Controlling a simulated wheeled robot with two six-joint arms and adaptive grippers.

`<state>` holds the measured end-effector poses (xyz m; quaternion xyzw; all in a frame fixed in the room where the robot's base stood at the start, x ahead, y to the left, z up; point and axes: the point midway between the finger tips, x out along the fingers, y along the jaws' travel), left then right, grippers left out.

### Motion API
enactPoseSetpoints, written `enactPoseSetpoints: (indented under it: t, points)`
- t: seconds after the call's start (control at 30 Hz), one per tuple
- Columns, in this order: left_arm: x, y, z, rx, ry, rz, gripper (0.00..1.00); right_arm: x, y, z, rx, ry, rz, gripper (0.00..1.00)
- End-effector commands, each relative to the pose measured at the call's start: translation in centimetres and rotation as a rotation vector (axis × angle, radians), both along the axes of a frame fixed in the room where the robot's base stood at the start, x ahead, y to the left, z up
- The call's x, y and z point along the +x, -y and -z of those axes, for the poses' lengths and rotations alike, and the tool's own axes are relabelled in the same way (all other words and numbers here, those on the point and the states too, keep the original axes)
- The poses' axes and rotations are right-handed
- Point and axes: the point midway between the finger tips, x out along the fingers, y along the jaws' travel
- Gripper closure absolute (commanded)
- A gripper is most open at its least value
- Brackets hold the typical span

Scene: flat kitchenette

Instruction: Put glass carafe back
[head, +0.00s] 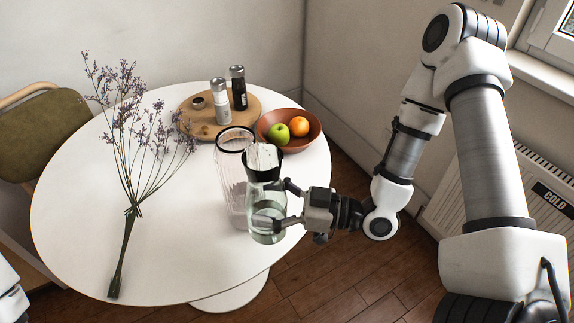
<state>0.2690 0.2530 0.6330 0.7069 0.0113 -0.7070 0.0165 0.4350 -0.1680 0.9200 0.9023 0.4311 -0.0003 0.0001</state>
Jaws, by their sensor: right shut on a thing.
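The glass carafe (266,205) is greenish clear glass with a black neck and a pale, papery-looking top. It is upright near the right front edge of the round white table. My right gripper (283,204) comes from the right and is shut on the carafe's body. I cannot tell whether its base touches the table. It partly covers a ribbed clear vessel (228,180) with a black rim just behind and left of it. My left gripper is out of view; only a piece of my left arm shows at the lower left edge.
The white table (80,215) holds a dried lavender bunch (130,205) at left. At the back, a round wooden board (190,122) bears a white shaker (221,102) and a black one (239,90). A brown bowl (308,137) holds a green apple and an orange. The table's front middle is clear.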

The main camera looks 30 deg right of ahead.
Motion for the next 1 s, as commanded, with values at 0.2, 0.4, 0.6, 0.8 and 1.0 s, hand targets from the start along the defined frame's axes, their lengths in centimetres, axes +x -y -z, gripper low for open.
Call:
enactPoseSetpoints:
  t: [0.2,0.4,0.6,0.8,1.0]
  points:
    - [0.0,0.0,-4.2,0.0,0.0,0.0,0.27,-0.1,4.5,0.9,-0.002,-0.008,0.323,0.91]
    - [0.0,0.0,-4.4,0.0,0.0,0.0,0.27,-0.4,6.9,2.1,-0.002,0.003,0.459,0.91]
    - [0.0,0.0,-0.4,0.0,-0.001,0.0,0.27,2.2,8.5,3.2,0.004,0.011,0.471,0.91]
    - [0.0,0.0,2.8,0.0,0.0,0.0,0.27,3.9,9.4,3.2,0.005,0.01,0.468,0.91]
    - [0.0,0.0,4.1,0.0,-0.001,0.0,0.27,7.0,11.1,2.9,0.001,0.008,0.465,0.91]
